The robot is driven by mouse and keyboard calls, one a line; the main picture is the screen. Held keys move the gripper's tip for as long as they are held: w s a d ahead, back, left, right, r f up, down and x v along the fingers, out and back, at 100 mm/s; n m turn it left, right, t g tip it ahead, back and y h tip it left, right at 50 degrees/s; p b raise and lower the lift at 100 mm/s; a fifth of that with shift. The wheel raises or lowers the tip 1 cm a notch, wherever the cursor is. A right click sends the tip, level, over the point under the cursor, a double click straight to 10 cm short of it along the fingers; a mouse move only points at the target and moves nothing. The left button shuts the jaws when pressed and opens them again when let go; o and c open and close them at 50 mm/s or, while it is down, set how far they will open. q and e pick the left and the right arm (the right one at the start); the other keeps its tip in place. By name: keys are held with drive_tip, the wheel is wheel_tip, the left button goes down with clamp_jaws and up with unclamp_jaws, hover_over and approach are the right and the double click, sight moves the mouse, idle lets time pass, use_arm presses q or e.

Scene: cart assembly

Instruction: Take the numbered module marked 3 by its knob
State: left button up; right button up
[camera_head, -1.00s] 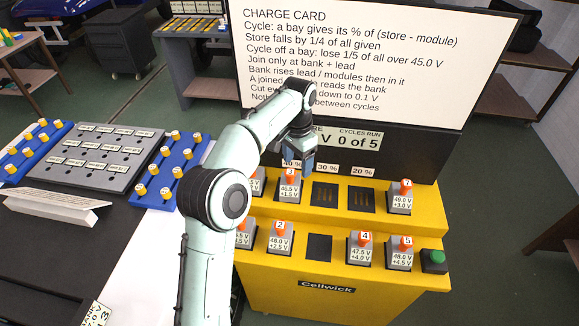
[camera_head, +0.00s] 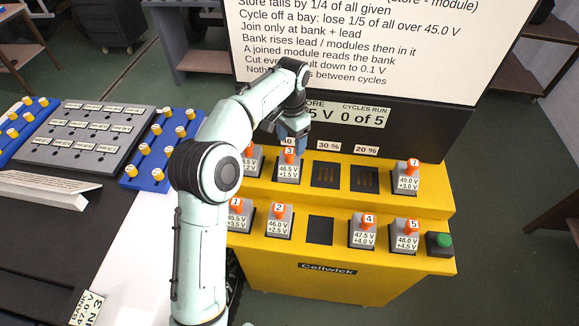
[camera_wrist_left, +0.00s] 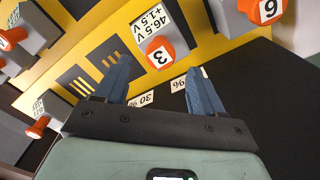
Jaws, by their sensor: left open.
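The module marked 3 (camera_head: 288,172) sits in the upper row of the yellow cart, labelled 46.5 V, +1.5 V. Its orange knob carries the 3 on top. In the left wrist view the orange knob (camera_wrist_left: 157,53) lies beyond and between my two blue fingers. My left gripper (camera_head: 291,140) is open and empty, just above and behind module 3 in the head view; it also shows in the left wrist view (camera_wrist_left: 155,78). The fingers stand apart from the knob as far as I can tell. My right gripper is not in view.
Module 7 (camera_head: 405,178) stands right in the upper row, with two empty bays (camera_head: 364,179) between. Modules 1, 2 (camera_head: 279,222), 4 (camera_head: 363,231) and 5 stand in the lower row, beside a green button (camera_head: 440,241). The charge card board (camera_head: 370,50) rises behind.

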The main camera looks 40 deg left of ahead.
sight(290, 150)
use_arm(q)
drive_tip(key=f, duration=0.2)
drive_tip(key=f+b, duration=0.1)
drive_tip(key=f, duration=0.1)
drive_tip(key=shift+s, duration=0.35)
drive_tip(key=shift+f, duration=0.4)
drive_tip(key=shift+w, duration=0.1)
clamp_jaws()
idle(0.6)
